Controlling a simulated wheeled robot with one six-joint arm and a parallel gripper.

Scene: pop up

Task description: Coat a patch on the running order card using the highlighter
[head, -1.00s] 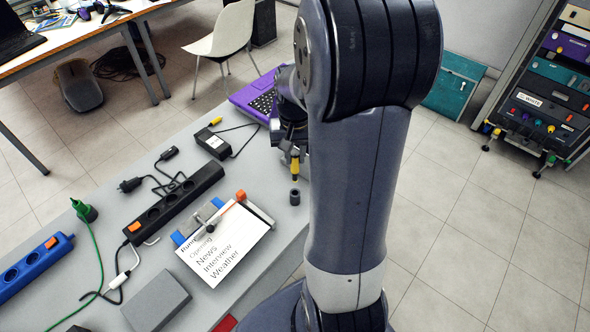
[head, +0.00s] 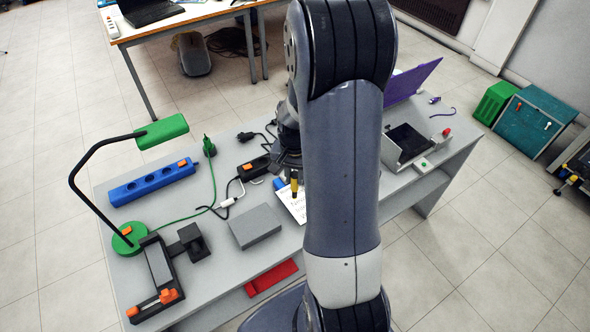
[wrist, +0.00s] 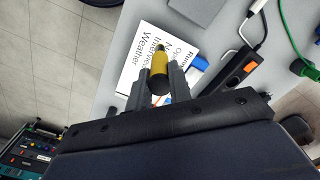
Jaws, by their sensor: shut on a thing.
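My gripper (head: 290,178) is shut on the yellow highlighter (head: 294,189), which points down over the running order card (head: 299,210). In the wrist view the two fingers (wrist: 160,80) hold the highlighter (wrist: 158,66) between them, its far end over the printed lines of the card (wrist: 132,72). I cannot tell whether the tip touches the card. No coloured patch shows on the visible part of the card. My arm hides much of the card in the head view. A blue clip piece (wrist: 198,64) sits at the card's edge.
A grey box (head: 254,226) lies left of the card. A black power strip (wrist: 245,67) runs close by. A blue power strip (head: 152,183), a green lamp (head: 162,131) and a black stand (head: 160,265) are farther left. A grey case (head: 408,145) is right of my arm.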

